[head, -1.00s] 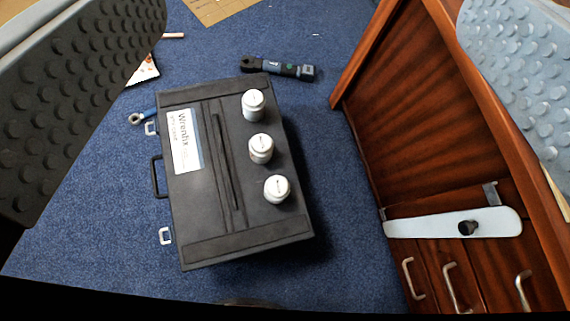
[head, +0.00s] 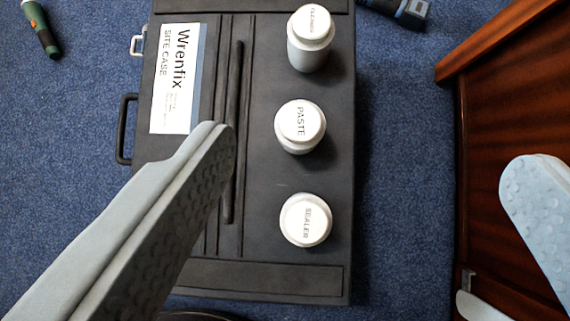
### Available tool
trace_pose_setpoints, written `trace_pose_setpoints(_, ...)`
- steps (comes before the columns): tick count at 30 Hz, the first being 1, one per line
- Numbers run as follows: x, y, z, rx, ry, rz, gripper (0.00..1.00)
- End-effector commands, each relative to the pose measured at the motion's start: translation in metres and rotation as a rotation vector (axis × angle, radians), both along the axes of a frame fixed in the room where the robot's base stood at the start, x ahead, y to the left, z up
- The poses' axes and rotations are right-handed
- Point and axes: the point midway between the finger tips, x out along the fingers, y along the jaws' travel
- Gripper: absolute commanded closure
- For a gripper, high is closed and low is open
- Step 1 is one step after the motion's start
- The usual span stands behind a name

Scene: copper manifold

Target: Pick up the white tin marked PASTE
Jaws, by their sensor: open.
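The white tin marked PASTE (head: 300,126) stands upright on a black case, in the middle of a row of 3 white tins. The tin marked CLEANER (head: 311,38) stands above it in the picture, and the tin marked SEALER (head: 306,220) below it. My gripper (head: 365,150) is open and empty. Its left finger reaches in over the case, with its tip left of the PASTE tin. Its right finger is at the right edge, in front of the wooden cabinet. The row of tins shows between the fingers, and neither finger appears to touch a tin.
The black Wrenfix site case (head: 265,190) lies on blue carpet, with a handle at its left. A wooden cabinet (head: 515,110) stands at the right. A dark tool (head: 400,10) lies at the top and a green-handled tool (head: 41,28) at the upper left. Carpet is clear between case and cabinet.

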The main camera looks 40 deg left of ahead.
Motion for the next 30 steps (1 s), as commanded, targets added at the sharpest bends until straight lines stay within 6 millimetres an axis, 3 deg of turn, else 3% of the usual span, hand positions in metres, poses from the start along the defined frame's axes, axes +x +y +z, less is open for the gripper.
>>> trace_pose_setpoints(1,0.0,0.0,-0.022,0.007,0.031,0.008,0.15)
trace_pose_setpoints(3,-0.002,0.0,-0.046,0.015,0.068,0.023,0.15)
trace_pose_setpoints(9,-0.009,0.002,-0.1,0.04,0.147,0.055,0.15)
trace_pose_setpoints(17,-0.012,0.004,-0.127,0.054,0.184,0.071,0.15)
trace_pose_setpoints(30,0.013,0.013,-0.169,0.054,0.185,0.07,0.15)
